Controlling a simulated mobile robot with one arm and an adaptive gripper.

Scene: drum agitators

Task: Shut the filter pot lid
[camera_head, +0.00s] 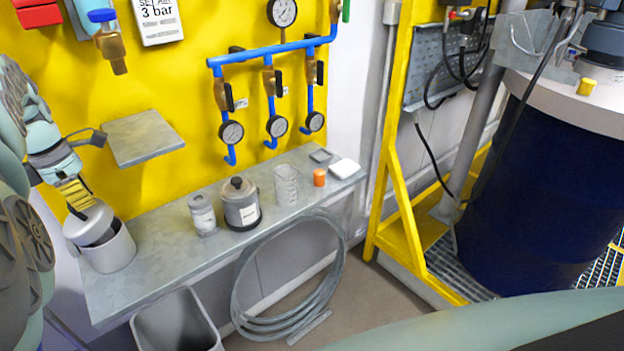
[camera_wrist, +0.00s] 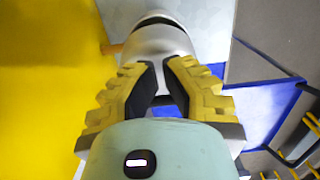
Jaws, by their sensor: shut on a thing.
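The filter pot (camera_head: 112,253) is a grey metal cylinder at the left end of the grey bench. Its round pale lid (camera_head: 86,220) is tilted over the rim, with a dark gap towards the front right. My gripper (camera_head: 76,198), with yellow fingers, comes down from the upper left onto the lid. In the wrist view the fingers of my gripper (camera_wrist: 161,88) close in at the near edge of the silvery lid (camera_wrist: 158,48). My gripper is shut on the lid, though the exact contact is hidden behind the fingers. A dark gap shows beyond the lid.
On the bench (camera_head: 160,265) stand a small grey canister (camera_head: 202,215), a dark-lidded jar (camera_head: 241,205), a clear beaker (camera_head: 287,186) and an orange cap (camera_head: 319,177). A grey shelf (camera_head: 143,138) juts from the yellow wall right of my gripper. Blue pipes with gauges hang above.

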